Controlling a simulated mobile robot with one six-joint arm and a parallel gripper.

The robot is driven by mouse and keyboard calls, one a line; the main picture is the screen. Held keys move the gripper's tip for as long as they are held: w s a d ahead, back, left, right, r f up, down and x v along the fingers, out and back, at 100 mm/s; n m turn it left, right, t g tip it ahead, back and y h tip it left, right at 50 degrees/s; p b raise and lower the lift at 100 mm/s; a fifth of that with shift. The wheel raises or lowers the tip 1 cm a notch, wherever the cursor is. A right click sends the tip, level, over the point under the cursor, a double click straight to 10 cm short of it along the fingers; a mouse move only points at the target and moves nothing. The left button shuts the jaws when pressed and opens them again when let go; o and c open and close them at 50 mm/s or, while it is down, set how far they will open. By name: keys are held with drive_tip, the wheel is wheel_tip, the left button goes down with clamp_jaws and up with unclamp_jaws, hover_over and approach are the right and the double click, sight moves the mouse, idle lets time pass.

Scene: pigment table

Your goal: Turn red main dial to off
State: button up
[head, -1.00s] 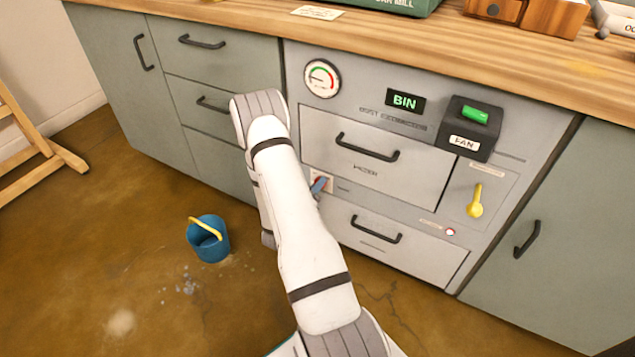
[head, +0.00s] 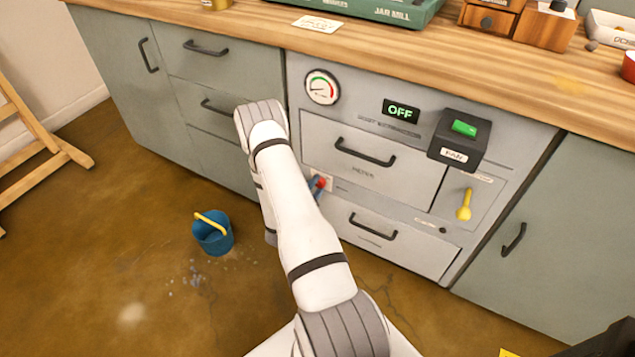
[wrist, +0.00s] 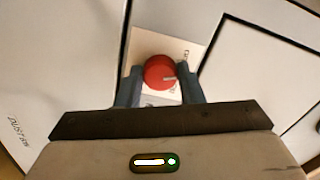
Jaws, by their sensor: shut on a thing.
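The red main dial (wrist: 160,72) sits on a pale plate on the grey cabinet front. Its light pointer mark faces right in the wrist view. In the head view the dial (head: 321,182) is a small red spot, partly hidden by my gripper and arm. My gripper (wrist: 160,78) is shut on the dial, with one blue-grey finger on each side of it. The display (head: 401,111) above the upper drawer reads OFF in green.
A round gauge (head: 322,87), a fan switch box (head: 457,140) with a green rocker and a yellow lever (head: 464,204) are on the same panel. Drawer handles stick out above and below the dial. A blue bucket (head: 212,240) stands on the floor at left.

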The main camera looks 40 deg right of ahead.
drive_tip(key=n+p, duration=0.1)
drive_tip(key=n, duration=0.3)
drive_tip(key=shift+w+a+n, duration=0.1)
drive_tip(key=shift+w+n, duration=0.05)
drive_tip(key=shift+n, duration=0.25)
drive_tip(key=shift+r, duration=0.1)
idle(0.3)
drive_tip(key=o, duration=1)
drive_tip(key=p+v, duration=0.2)
drive_tip(key=v, duration=0.5)
drive_tip(key=shift+a, duration=0.35)
